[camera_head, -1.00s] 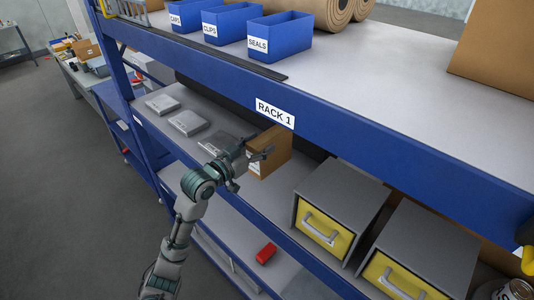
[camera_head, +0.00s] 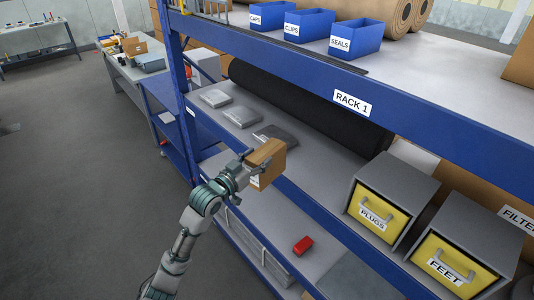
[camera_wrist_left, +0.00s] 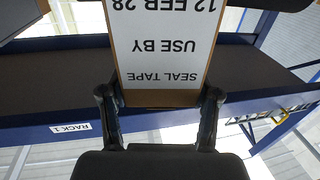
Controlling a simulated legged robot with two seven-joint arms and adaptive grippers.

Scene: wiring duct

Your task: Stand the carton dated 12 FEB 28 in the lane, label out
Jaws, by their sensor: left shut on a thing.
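My left gripper (camera_head: 246,172) is shut on a brown carton (camera_head: 268,158) in front of the rack's middle shelf. In the left wrist view the carton (camera_wrist_left: 163,50) sits between the two fingers. Its white label faces that camera upside down and reads SEAL TAPE, USE BY, 12 FEB 28. In the head view the carton is by the shelf's front edge; I cannot tell whether it touches the shelf. My right gripper is not in view. No lane can be clearly made out.
Flat grey packs (camera_head: 215,98) lie on the middle shelf, with a black roll (camera_head: 300,106) behind. Grey boxes marked PLUGS (camera_head: 393,192) and FEET (camera_head: 462,250) stand to the right. Blue bins (camera_head: 306,31) stand above; a red item (camera_head: 303,245) lies below. Bare shelf lies right of the carton.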

